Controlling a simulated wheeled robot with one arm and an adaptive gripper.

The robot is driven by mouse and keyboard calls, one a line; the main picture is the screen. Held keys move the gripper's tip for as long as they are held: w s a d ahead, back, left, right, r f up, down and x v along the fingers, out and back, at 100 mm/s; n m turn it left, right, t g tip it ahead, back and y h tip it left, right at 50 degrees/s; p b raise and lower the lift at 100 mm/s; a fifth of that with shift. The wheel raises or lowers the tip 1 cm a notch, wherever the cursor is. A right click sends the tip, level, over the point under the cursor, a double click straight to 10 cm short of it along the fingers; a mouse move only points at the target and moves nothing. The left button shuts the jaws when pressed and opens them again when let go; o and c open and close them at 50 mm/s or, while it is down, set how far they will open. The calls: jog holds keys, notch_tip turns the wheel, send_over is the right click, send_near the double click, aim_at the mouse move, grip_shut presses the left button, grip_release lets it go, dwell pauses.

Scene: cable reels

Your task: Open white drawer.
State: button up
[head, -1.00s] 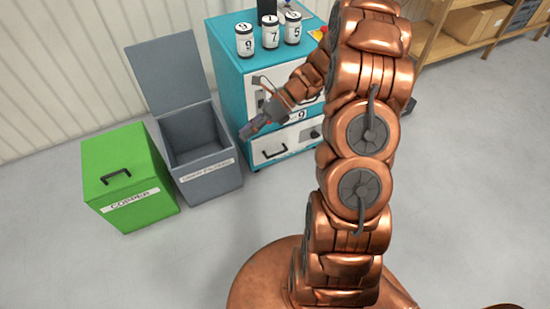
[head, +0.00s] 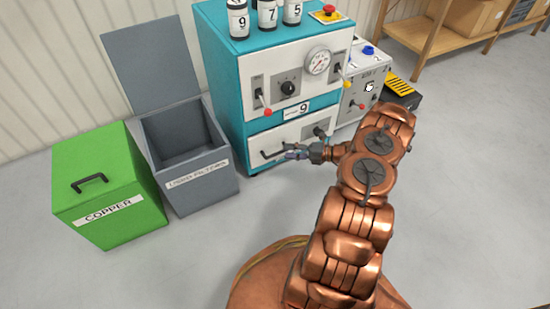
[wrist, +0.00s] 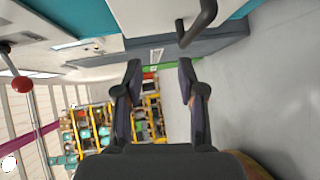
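The white drawer (head: 288,136) is the lower front of the teal cabinet (head: 223,75) and looks flush with it, so shut. Its dark bar handle (head: 271,154) is on the left part of the front. In the wrist view the handle (wrist: 199,22) shows at the top, just beyond the fingertips. My gripper (head: 288,153) is in front of the drawer, close to the handle at its right. In the wrist view my gripper (wrist: 160,72) has its two fingers apart with nothing between them. The handle does not appear to be between the fingers.
An open grey bin (head: 205,185) and a green copper box (head: 110,185) stand to the left. A grey-white unit (head: 362,95) stands at the right. The floor in front is clear.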

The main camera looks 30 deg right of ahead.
aim_at(277, 153)
notch_tip(277, 153, down, 4)
jog(key=d+m+t, duration=0.1)
jog(key=d+m, duration=0.1)
jog(key=shift+h, duration=0.3)
jog(key=shift+b+x, duration=1.75)
jog(key=shift+x, duration=1.95)
jog(key=shift+s+a, duration=0.1)
grip_shut()
